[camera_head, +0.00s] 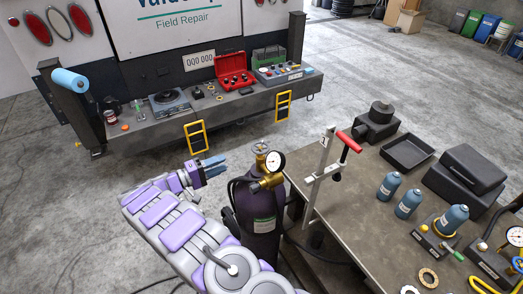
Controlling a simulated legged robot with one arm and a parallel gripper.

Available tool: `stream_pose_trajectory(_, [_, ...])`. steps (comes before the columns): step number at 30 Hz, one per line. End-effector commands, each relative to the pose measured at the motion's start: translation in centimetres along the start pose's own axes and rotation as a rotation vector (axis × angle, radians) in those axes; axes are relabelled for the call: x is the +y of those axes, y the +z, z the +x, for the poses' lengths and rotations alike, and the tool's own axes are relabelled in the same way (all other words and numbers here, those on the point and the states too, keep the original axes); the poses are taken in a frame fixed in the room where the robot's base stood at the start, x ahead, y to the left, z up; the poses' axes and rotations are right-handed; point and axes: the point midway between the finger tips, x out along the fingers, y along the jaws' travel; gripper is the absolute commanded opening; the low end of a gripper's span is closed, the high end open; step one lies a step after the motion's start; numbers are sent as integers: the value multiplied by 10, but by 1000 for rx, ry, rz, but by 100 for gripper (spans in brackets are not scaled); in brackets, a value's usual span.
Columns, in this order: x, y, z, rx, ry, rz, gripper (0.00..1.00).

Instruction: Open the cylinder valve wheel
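A dark purple gas cylinder (262,222) stands upright at the left edge of the workbench. Its small brass valve wheel (260,147) is at the very top. A round white-faced gauge (275,160) and a brass regulator (266,183) sit just below and to the right of the wheel. My gripper (215,166), with two blue-grey fingers, is to the left of the valve wheel and apart from it. The fingers point right and show as two separate prongs with a narrow gap, holding nothing. My arm hides part of the cylinder's lower left.
The workbench (345,215) on the right carries a red-handled clamp (345,143), a black tray (407,151), blue-grey bottles (408,203) and black cases. A truck tailgate (150,132) with tools stands at the back left. A dark hose runs behind the cylinder.

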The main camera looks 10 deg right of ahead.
Motion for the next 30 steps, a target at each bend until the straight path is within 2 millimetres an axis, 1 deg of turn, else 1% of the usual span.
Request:
stream_pose_trajectory(1, [1, 1, 9, -3, 0, -2, 40])
stream_pose_trajectory(9, [2, 2, 62, -5, 1, 0, 40])
stream_pose_trajectory(21, [2, 1, 133, -3, 4, 0, 40])
stream_pose_trajectory(25, [2, 1, 150, -2, 4, 1, 40])
stream_pose_trajectory(30, [2, 2, 160, -2, 4, 1, 40])
